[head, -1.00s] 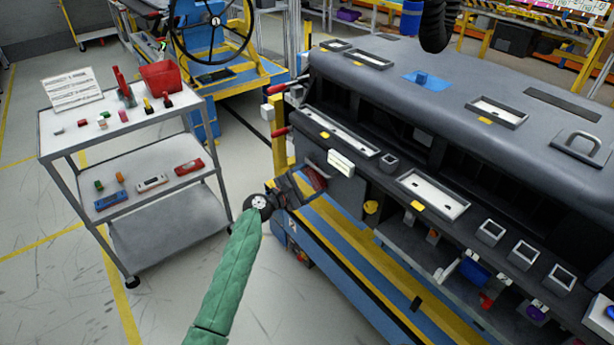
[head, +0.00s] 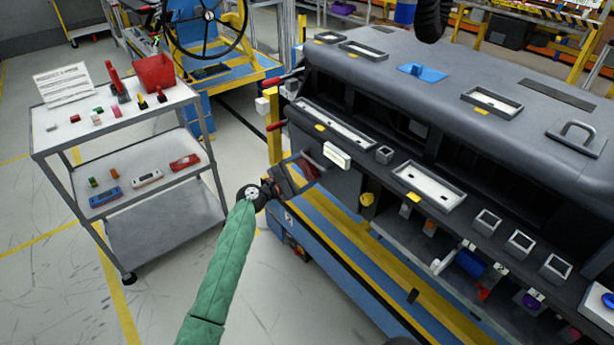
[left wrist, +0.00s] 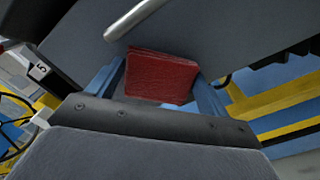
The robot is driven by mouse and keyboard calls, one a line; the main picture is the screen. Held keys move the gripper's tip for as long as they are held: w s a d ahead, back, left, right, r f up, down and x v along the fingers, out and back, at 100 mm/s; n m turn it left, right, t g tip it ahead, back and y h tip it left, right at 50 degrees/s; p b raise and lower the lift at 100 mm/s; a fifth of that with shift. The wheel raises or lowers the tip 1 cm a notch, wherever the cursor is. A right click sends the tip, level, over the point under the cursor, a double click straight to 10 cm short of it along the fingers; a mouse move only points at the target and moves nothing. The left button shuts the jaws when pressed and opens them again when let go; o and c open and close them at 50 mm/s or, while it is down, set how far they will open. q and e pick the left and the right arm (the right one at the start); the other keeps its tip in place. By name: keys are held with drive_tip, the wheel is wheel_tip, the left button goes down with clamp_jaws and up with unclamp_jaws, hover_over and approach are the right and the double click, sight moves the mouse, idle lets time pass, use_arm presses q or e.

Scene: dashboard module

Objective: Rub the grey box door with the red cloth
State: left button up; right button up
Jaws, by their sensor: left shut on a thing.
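The red cloth (left wrist: 160,78) is pinched between the blue fingers of my left gripper (left wrist: 160,92), which is shut on it. In the head view my left gripper (head: 303,176) is at the left end of the dashboard module, with the cloth (head: 309,168) at its tip. The grey box door (head: 340,183) is the dark panel right beside the cloth. In the left wrist view the grey door surface (left wrist: 215,35) lies just beyond the cloth, with a pale bar handle (left wrist: 135,18). I cannot tell whether the cloth touches the door. My right gripper is not in view.
The grey dashboard module (head: 440,85) fills the right, with trays and small square holders. A yellow knob (head: 367,199) sits right of the door. A cart (head: 150,225) with small parts stands left. A steering wheel rig (head: 208,50) stands behind. Floor between cart and module is clear.

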use_arm(q)
drive_tip(key=shift+w+a, duration=0.2)
drive_tip(key=shift+w, duration=0.15)
drive_tip(key=shift+a, duration=0.1)
drive_tip(key=shift+p+v, duration=0.35)
drive_tip(key=shift+v, duration=2.6)
drive_tip(key=shift+s, duration=0.1)
drive_tip(key=shift+v, duration=1.4)
